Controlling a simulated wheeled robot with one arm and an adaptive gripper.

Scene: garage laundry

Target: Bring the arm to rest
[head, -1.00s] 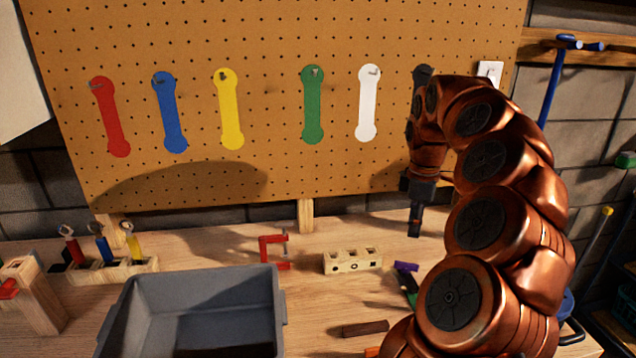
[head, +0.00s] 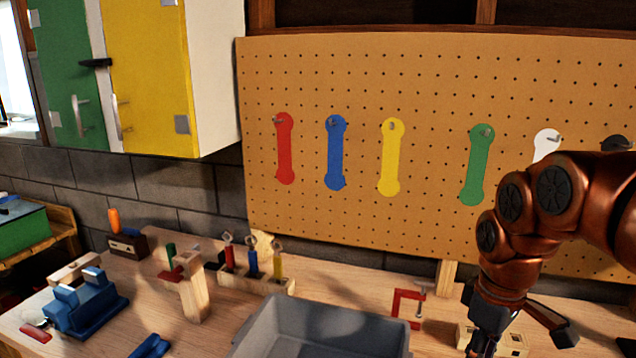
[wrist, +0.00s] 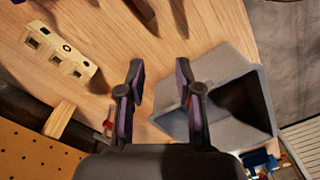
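My copper-coloured arm is at the right of the head view, bent downward in front of the pegboard (head: 350,235). My gripper (wrist: 160,68) is open in the wrist view, with nothing between its two dark fingers. It points down over the wooden workbench (wrist: 120,60), apart from the bin and the holed block. In the head view its lower end is partly cut off by the bottom edge.
A grey bin (head: 262,335) stands on the bench left of my gripper. A holed wooden block (head: 512,345) and a red clamp (head: 397,304) are close by. A tool rack (head: 272,285), a blue vise (head: 85,308) and a yellow cabinet (head: 150,70) are farther left.

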